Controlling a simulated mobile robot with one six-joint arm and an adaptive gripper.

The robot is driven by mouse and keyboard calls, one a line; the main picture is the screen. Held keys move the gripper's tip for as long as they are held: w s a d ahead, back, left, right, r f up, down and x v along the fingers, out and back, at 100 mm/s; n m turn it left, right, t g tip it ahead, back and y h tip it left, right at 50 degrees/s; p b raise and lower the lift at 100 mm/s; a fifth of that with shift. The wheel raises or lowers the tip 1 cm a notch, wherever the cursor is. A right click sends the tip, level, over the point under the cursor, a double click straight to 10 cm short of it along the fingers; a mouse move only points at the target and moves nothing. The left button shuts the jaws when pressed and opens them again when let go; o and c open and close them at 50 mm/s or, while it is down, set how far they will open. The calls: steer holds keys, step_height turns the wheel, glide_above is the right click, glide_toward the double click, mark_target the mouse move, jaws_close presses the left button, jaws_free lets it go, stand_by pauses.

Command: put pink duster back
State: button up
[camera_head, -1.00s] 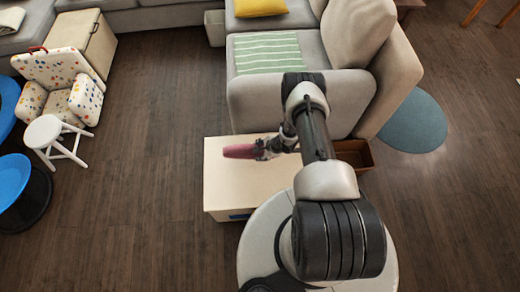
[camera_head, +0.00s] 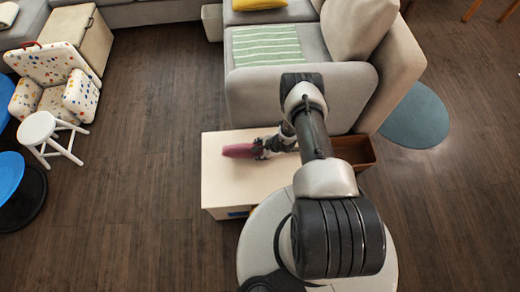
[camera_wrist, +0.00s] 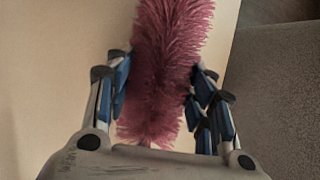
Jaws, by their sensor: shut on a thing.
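The pink duster (camera_head: 239,150) is fluffy and lies across my gripper (camera_head: 262,149), above the cream-topped low table or cabinet in the head view. In the wrist view the pink duster (camera_wrist: 170,45) runs between the two fingers of my gripper (camera_wrist: 160,95), which press on its fluffy part from both sides. Its far end runs out of the top of the wrist view. I cannot tell how high the duster is above the cream top (camera_head: 225,185).
A brown open box (camera_head: 357,151) stands to the right of the cream top, partly behind my arm. A grey sofa (camera_head: 300,95) stands just behind. A white stool (camera_head: 45,133) and a dotted child's chair (camera_head: 58,85) are at left. The dark floor between is clear.

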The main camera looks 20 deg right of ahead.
steer(key=shift+f, duration=0.55)
steer(key=o, duration=1.3)
steer(key=shift+c, duration=0.2)
steer(key=shift+r, duration=0.1)
steer(key=v, duration=1.2)
